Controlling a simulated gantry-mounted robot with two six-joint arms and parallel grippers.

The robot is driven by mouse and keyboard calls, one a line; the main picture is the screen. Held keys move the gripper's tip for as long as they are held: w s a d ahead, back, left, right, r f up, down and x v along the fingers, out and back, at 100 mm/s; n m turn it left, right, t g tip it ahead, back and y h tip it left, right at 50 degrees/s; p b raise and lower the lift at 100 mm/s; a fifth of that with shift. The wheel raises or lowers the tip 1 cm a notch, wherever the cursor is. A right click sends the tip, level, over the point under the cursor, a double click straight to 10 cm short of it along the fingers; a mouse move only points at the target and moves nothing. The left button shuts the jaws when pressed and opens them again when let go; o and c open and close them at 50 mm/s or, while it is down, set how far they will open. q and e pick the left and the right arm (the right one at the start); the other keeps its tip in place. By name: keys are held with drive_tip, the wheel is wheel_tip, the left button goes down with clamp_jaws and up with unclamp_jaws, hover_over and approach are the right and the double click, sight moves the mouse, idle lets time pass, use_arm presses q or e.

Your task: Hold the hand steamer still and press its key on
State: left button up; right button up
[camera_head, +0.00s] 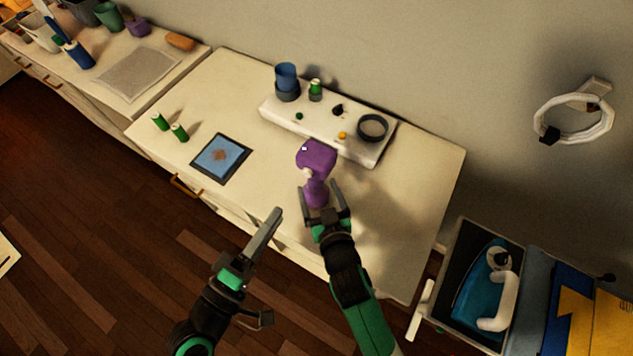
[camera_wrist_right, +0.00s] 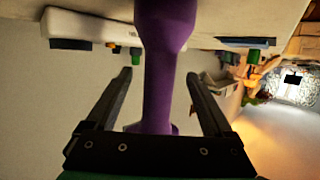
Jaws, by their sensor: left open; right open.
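The purple hand steamer (camera_head: 317,156) stands on the cream table, head up, close to the front of a white raised tray. A small pale spot shows on the left of its head. My right gripper (camera_head: 320,192) is open, with a finger on each side of the steamer's handle. In the right wrist view the handle (camera_wrist_right: 160,80) runs between the two fingers (camera_wrist_right: 158,75), with gaps on both sides. My left gripper (camera_head: 272,265) is open and empty, lower left of the steamer, over the table's front edge. The steamer's key cannot be made out.
The white tray (camera_head: 287,113) behind the steamer holds a blue cup, a green bottle, small knobs and a dark ring. The table's right side is clear.

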sight(318, 189)
drive_tip(key=shift+x, duration=1.55)
clamp_jaws()
use_arm(q)
drive_tip(key=shift+c, duration=0.2)
clamp_jaws()
idle(0.7)
